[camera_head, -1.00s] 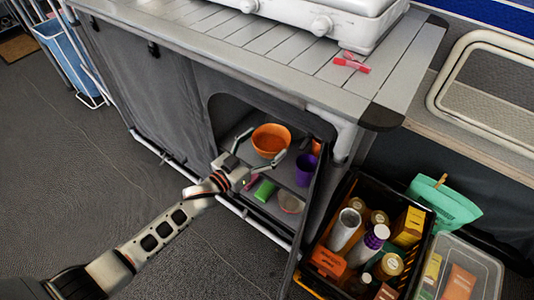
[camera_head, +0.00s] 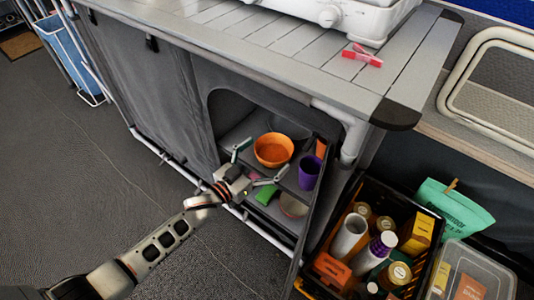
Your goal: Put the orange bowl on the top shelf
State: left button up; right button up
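The orange bowl (camera_head: 273,150) is upright inside the open cabinet, on what looks like its upper shelf (camera_head: 236,133). My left gripper (camera_head: 266,157) is at the cabinet opening, on the near side of the bowl. Its fingers are spread wide, one to the left of the bowl and one below its right side in the picture. Nothing shows clamped between them; I cannot tell whether a finger touches the bowl. My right gripper is not in view.
A purple cup (camera_head: 310,172) stands right of the bowl. A green item (camera_head: 266,194) and a pale bowl (camera_head: 293,206) lie lower down. The open cabinet door (camera_head: 308,222) and a black crate (camera_head: 334,214) of bottles bound the right.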

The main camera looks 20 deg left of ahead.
pick_arm(q)
jog(key=shift+r, duration=0.15)
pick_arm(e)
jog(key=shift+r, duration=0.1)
pick_arm(q)
jog(key=shift+r, duration=0.2)
jog(key=p+v, duration=0.3)
jog(key=v, duration=0.9)
jog(key=shift+f, duration=0.2)
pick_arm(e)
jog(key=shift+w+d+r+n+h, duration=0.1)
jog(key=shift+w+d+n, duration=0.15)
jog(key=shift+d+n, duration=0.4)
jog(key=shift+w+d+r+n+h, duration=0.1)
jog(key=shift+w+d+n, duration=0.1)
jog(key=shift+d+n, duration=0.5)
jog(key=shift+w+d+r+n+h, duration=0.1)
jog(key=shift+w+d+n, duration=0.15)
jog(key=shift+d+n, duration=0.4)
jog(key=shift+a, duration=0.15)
